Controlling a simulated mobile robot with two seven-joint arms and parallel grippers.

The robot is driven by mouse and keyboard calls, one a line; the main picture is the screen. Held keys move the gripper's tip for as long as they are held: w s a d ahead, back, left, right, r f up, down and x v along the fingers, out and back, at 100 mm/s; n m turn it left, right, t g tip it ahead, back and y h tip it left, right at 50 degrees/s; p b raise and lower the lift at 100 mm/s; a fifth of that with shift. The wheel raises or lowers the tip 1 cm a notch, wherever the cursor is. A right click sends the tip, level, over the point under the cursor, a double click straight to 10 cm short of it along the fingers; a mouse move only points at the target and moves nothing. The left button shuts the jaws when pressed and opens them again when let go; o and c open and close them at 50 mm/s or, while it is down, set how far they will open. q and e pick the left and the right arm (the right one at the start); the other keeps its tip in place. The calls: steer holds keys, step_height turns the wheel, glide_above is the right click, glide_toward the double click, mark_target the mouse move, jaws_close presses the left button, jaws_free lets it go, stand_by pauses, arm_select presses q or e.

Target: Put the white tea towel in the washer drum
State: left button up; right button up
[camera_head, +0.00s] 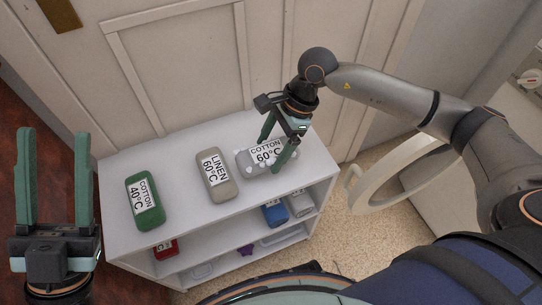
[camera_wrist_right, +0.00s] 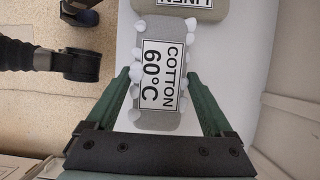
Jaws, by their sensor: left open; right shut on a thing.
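No white tea towel can be made out in either view. My right gripper (camera_head: 270,156) reaches down over the shelf top and is shut on a grey jar labelled COTTON 60°C (camera_head: 247,160). In the right wrist view the jar (camera_wrist_right: 150,122) lies between the two green fingers, with white lumps along its edges. The washer's round door (camera_head: 368,196) hangs open at the right, below my right arm. The drum inside is hidden. My left gripper (camera_head: 54,132) is open and empty at the left, away from the shelf.
The white shelf unit (camera_head: 190,162) also bears a beige LINEN 60°C jar (camera_head: 216,174) and a green COTTON 40°C jar (camera_head: 145,200). A panelled wall stands behind.

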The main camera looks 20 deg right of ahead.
mark_target(271, 156)
steer(key=shift+w+f, duration=0.2)
steer(key=shift+f, duration=0.15)
steer(key=shift+d+f+b, duration=0.1)
steer(key=shift+f+b, duration=0.35)
steer(key=shift+f, duration=1.05)
steer(key=shift+f, duration=0.2)
steer(key=o, duration=1.1)
steer(key=shift+r, duration=0.1)
